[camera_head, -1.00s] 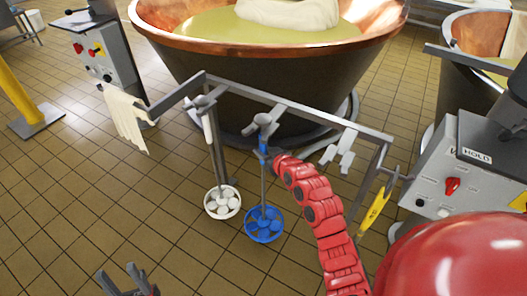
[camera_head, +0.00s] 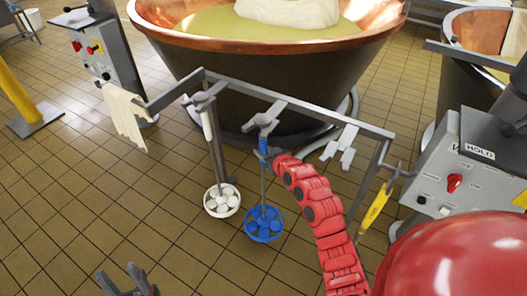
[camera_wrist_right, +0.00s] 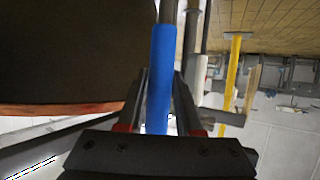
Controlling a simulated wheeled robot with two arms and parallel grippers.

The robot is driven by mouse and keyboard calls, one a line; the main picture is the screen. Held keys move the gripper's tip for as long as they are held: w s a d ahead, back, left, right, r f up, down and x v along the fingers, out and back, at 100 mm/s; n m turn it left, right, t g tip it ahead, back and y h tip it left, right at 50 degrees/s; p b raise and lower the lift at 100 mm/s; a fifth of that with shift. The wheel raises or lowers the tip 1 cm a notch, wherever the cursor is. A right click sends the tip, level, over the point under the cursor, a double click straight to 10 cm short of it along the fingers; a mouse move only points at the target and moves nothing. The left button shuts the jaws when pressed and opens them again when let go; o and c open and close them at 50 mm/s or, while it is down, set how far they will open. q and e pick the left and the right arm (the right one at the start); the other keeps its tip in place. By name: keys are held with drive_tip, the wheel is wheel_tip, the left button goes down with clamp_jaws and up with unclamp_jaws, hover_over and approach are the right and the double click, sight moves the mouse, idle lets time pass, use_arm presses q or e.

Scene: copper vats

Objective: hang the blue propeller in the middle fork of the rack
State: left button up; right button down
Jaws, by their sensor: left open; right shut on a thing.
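The blue propeller (camera_head: 264,224) hangs upright on its thin rod below the rack (camera_head: 300,110), with its blue handle (camera_head: 263,144) just under the middle fork (camera_head: 262,121). I cannot tell whether the handle's top rests in the fork. My right gripper (camera_head: 267,157) is shut on the handle; its fingers are partly hidden in the head view. In the right wrist view the blue handle (camera_wrist_right: 160,80) stands between my right gripper's fingers (camera_wrist_right: 159,105). My left gripper (camera_head: 127,280) is open and empty at the bottom left.
A white propeller (camera_head: 222,200) hangs from the left fork. The right fork (camera_head: 341,150) is empty. A cloth (camera_head: 125,115) hangs at the rack's left end, a yellow tool (camera_head: 376,207) at its right. A copper vat (camera_head: 260,70) stands close behind.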

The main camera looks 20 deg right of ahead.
drive_tip(key=shift+d+f+b, duration=0.1)
drive_tip(key=shift+b, duration=0.3)
idle(0.6)
drive_tip(key=c, duration=0.5)
unclamp_jaws()
drive_tip(key=shift+f, duration=0.1)
